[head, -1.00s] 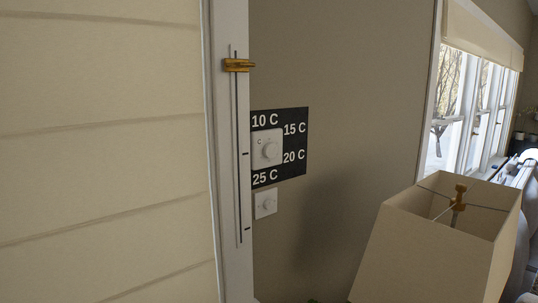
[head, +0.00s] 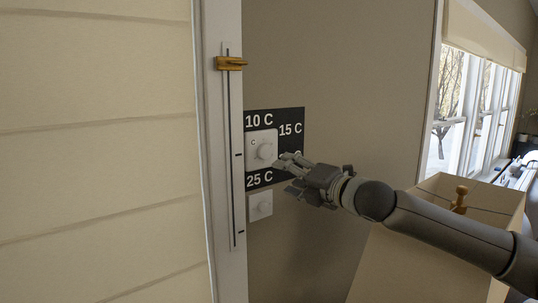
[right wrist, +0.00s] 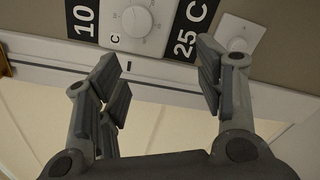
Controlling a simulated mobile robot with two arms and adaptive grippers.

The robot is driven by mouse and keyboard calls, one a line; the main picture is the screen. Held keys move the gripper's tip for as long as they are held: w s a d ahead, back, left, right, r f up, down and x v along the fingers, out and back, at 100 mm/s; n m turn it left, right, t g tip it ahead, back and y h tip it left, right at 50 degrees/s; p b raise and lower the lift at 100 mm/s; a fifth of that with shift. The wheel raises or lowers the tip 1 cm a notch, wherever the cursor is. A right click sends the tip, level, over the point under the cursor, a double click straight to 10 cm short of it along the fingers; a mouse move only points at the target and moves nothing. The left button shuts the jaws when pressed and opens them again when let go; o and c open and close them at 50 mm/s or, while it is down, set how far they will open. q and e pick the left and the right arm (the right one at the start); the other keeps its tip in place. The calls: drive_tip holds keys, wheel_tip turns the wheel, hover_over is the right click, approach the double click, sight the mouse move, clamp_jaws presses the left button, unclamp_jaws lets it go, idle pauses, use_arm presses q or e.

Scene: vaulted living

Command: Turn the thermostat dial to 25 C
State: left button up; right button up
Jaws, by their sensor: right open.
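The thermostat dial (head: 264,151) is a round white knob on a white plate, on a black panel (head: 292,116) on the wall. The panel reads 10 C, 15 C and 25 C; the 20 C label is hidden behind my gripper in the head view. In the right wrist view the dial (right wrist: 137,21) is at the top, between the 10 and 25 C labels. My right gripper (head: 286,172) is open and empty, just right of and below the dial in the head view. Its fingers (right wrist: 165,85) are apart in the wrist view, with no visible contact with the dial. My left gripper is not in view.
A second white plate with a small knob (head: 261,206) is below the panel. A white trim (head: 219,130) with a slot and brass slider (head: 230,63) stands left of it. A lampshade (head: 432,240) is at the lower right, behind my right arm.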

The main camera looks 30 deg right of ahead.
sight(267, 152)
drive_tip(key=shift+n+t, duration=0.3)
drive_tip(key=shift+n, duration=0.1)
drive_tip(key=w+r+p, duration=0.1)
drive_tip(key=w, duration=0.2)
drive_tip(key=w+r+p, duration=0.1)
drive_tip(key=w+p, duration=0.1)
drive_tip(key=w, duration=0.1)
drive_tip(key=w+r+p, duration=0.1)
drive_tip(key=w+p, duration=0.1)
drive_tip(key=w, duration=0.1)
drive_tip(key=shift+d+r, duration=0.15)
drive_tip(key=shift+d, duration=0.1)
drive_tip(key=shift+w, duration=0.5)
drive_tip(key=shift+c, duration=0.4)
drive_tip(key=c, duration=1)
